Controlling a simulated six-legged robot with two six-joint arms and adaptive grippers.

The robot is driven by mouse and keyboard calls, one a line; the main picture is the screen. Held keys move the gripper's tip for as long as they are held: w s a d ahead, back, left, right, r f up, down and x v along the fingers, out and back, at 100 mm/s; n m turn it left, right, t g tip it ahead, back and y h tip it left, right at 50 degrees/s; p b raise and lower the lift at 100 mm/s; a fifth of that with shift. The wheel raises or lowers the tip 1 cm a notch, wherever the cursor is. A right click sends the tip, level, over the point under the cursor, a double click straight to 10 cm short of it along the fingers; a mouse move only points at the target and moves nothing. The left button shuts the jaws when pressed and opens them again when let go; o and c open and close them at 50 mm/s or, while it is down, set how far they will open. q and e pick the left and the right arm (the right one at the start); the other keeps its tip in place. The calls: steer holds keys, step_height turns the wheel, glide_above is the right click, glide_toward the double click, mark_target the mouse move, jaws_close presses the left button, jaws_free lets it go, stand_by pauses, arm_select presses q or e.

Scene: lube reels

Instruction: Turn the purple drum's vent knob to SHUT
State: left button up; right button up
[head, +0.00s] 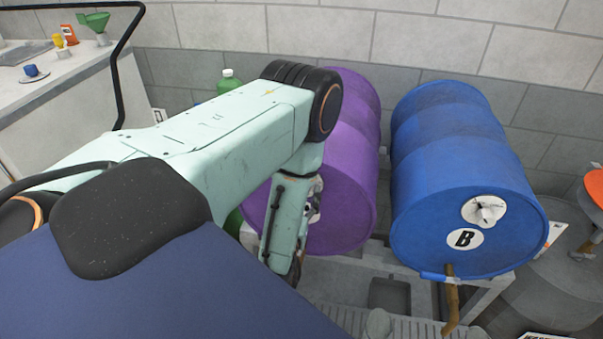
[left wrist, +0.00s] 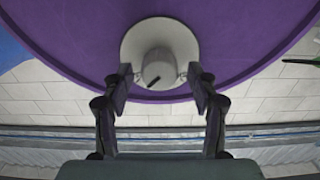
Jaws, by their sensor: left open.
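The purple drum (head: 345,190) lies on its side on a rack, its front partly hidden behind my left arm. In the left wrist view its purple end face (left wrist: 75,50) fills the top. The vent knob (left wrist: 158,68) is a pale round knob on a whitish round plate (left wrist: 133,40), with a short dark mark near its lower edge. My left gripper (left wrist: 160,73) is open, one finger on each side of the knob. I cannot tell whether the fingers touch it. In the head view the knob is hidden. My right gripper is in neither view.
A blue drum (head: 450,160) marked B lies to the right, with its own pale knob (head: 484,210) and a brass tap (head: 450,300). A grated tray (head: 410,328) lies below the drums. A counter (head: 65,95) with small items stands at left.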

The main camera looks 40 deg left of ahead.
arm_select(q)
steer(key=shift+a, duration=0.15)
steer(key=shift+c, duration=0.3)
steer(key=shift+w+f, duration=0.25)
steer(key=shift+w, duration=0.15)
steer(key=c, duration=0.4)
steer(key=shift+s+r, duration=0.1)
steer(key=shift+s, duration=0.15)
steer(key=c, duration=0.5)
steer(key=shift+w, duration=0.1)
steer(key=shift+c, duration=1)
